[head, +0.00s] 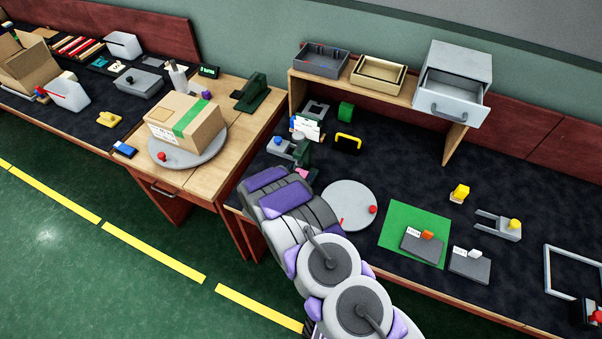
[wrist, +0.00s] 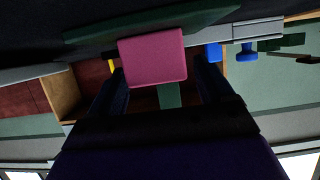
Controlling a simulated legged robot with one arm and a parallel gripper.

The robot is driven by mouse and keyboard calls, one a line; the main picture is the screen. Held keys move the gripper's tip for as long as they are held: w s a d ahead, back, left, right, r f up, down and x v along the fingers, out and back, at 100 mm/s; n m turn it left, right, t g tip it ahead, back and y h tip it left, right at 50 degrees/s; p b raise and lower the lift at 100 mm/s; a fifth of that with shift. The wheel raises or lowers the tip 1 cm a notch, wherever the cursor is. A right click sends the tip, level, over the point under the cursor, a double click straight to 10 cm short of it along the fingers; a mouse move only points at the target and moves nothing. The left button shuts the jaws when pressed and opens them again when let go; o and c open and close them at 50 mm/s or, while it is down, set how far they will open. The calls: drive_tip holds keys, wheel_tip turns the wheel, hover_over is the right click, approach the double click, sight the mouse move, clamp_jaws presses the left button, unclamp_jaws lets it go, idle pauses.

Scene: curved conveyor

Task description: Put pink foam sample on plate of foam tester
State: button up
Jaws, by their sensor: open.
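The pink foam sample (wrist: 153,58) is a flat block in the wrist view, which looks upside down. It lies between the two dark fingertips of my gripper (wrist: 157,78), with the fingers spread to either side. A dark green base (wrist: 110,28) shows behind the foam, and a green upright (wrist: 169,96) shows past it. Whether the foam rests on the tester's plate cannot be told. In the head view, the foam tester (head: 302,152) is a green and grey device beyond my arm, with a bit of pink (head: 304,174) beside it. My arm hides the gripper there.
A round grey disc (head: 349,206) with a red knob lies right of my arm. A green mat (head: 399,224) and grey blocks lie farther right. A black and yellow case (head: 347,144) and a green cube (head: 345,110) stand behind the tester. A shelf with trays rises at the back.

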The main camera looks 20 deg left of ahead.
drive_tip(key=shift+s+a+f, duration=0.1)
drive_tip(key=shift+s+f, duration=0.05)
drive_tip(key=shift+f, duration=0.05)
drive_tip(key=shift+a+r, duration=0.25)
drive_tip(key=shift+r, duration=0.2)
drive_tip(key=p+v, duration=0.2)
drive_tip(key=v, duration=0.9)
drive_tip(key=shift+s+r, duration=0.25)
drive_tip(key=shift+r, duration=0.1)
drive_tip(key=w+d+r+g+y, duration=0.1)
drive_tip(key=w+r+g+y, duration=0.3)
drive_tip(key=r, duration=0.7)
drive_tip(key=s+d+r+n+g+y, duration=0.1)
drive_tip(key=s+d+r+g, duration=0.4)
drive_tip(key=d+r, duration=0.5)
drive_tip(key=s+d+r+g+h, duration=0.1)
drive_tip(key=s+d+r, duration=0.3)
drive_tip(key=s+d, duration=0.5)
drive_tip(key=s+d+r+g+h, duration=0.1)
drive_tip(key=s+d+r+g, duration=0.2)
drive_tip(key=s+d, duration=0.5)
drive_tip(key=s+d+r+g+h, duration=0.1)
drive_tip(key=s+d+r+g, duration=0.1)
drive_tip(key=s+d+r, duration=0.3)
drive_tip(key=s+d, duration=0.4)
drive_tip(key=s, duration=0.4)
drive_tip(key=shift+s+d+h, duration=0.25)
drive_tip(key=shift+d+h, duration=0.05)
drive_tip(key=shift+h, duration=0.1)
